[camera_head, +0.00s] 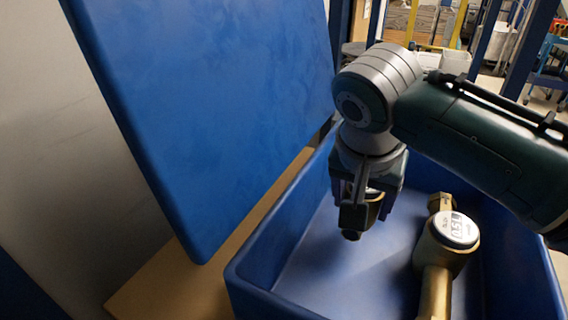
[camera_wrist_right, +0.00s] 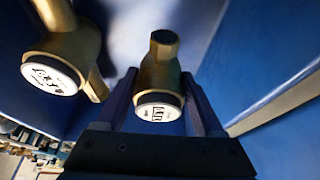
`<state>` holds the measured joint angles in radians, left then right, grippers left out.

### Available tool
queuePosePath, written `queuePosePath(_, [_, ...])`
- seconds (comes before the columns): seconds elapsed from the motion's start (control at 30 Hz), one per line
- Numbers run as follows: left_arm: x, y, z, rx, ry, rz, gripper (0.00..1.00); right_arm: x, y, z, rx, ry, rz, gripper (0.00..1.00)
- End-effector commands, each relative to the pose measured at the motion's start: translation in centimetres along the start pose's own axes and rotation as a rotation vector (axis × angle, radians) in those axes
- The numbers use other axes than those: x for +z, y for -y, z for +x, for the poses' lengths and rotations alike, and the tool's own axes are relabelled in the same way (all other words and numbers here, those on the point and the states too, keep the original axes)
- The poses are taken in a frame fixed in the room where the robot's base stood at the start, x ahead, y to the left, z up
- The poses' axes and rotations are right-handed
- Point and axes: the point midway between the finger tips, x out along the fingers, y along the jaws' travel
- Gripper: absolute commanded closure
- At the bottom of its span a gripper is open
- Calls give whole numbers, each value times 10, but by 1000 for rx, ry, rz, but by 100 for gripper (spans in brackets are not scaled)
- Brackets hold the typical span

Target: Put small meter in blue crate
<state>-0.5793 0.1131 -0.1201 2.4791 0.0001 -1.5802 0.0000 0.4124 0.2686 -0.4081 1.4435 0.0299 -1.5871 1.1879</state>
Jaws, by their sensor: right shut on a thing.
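The blue crate (camera_head: 258,262) stands open at the lower middle of the head view. My right gripper (camera_head: 366,208) reaches down into it from the right and is shut on the small meter (camera_head: 352,222), a brass body mostly hidden by the gripper in the head view. In the right wrist view the small meter (camera_wrist_right: 158,78) sits between the two fingers (camera_wrist_right: 163,105), its white round dial facing the camera. Whether the small meter touches the crate floor I cannot tell. My left gripper is not in view.
A larger brass meter (camera_head: 447,246) with a white dial lies in the crate, right of my right gripper; it also shows in the right wrist view (camera_wrist_right: 72,50). A big blue panel (camera_head: 205,85) rises at the left. The crate floor left of the gripper is clear.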

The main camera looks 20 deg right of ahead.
Motion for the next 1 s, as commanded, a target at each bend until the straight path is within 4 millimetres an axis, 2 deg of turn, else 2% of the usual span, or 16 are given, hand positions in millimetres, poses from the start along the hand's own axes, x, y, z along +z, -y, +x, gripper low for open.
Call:
queuePosePath(0.4, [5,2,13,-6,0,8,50,18,1,45,-1,-2,1,100])
queuePosePath(0.83, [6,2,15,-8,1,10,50,20,1,50,-2,-2,2,100])
queuePosePath(0.87, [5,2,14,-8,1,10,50,20,0,50,-1,0,1,28])
queuePosePath(1.0, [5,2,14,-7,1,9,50,20,0,49,-1,0,1,12])
